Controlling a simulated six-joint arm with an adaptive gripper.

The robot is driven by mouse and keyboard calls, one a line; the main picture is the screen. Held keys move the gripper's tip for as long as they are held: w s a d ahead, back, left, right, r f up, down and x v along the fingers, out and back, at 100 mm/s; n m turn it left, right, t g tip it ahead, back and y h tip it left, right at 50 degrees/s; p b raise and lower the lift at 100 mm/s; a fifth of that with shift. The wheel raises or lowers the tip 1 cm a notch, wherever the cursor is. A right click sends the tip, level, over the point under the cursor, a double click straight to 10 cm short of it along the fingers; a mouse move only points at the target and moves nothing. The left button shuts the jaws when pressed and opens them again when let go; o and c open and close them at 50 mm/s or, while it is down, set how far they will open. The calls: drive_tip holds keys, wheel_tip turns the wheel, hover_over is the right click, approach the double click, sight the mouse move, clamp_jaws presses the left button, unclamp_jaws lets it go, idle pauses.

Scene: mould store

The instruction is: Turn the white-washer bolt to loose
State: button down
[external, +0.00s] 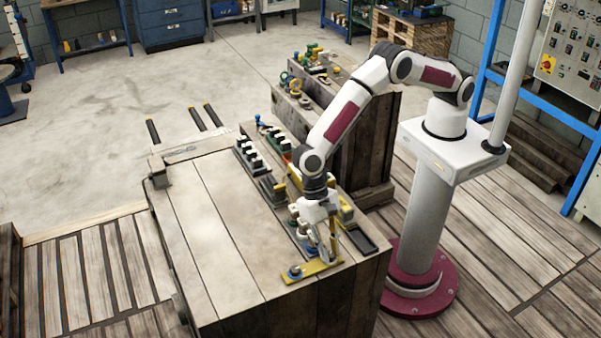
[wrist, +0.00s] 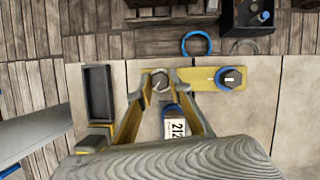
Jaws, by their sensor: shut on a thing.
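A yellow plate (wrist: 200,78) lies on the workbench and carries two bolts. The bolt at its left in the wrist view (wrist: 160,82) has a pale washer, mostly hidden by the fingers. My gripper (wrist: 160,79) is shut on this bolt's head, one finger on each side. A pale line shows on the head. The other bolt (wrist: 230,78), with a blue washer, stands to the right, clear of my fingers. In the external view my gripper (external: 329,257) points down at the yellow plate (external: 318,270), near the bench corner, and hides the held bolt. The blue-washer bolt (external: 295,272) shows there.
A dark empty tray (wrist: 98,92) lies left of the plate in the wrist view. A blue ring (wrist: 196,42) is beyond the plate. The bench's left half (external: 205,225) is clear.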

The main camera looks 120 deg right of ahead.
drive_tip(key=shift+f, duration=0.1)
drive_tip(key=c, duration=2.1)
unclamp_jaws()
drive_tip(key=shift+c, duration=0.2)
drive_tip(key=shift+m, duration=0.3)
drive_tip(key=m+t, duration=0.2)
drive_tip(key=m, duration=0.2)
drive_tip(key=shift+s, duration=0.15)
drive_tip(key=shift+s+a+m+t+h, duration=0.1)
drive_tip(key=shift+m+t+h, duration=0.35)
drive_tip(key=shift+m, duration=1.1)
drive_tip(key=shift+s+m+t+h, duration=0.1)
drive_tip(key=shift+m+t+h, duration=0.3)
drive_tip(key=shift+m, duration=1.15)
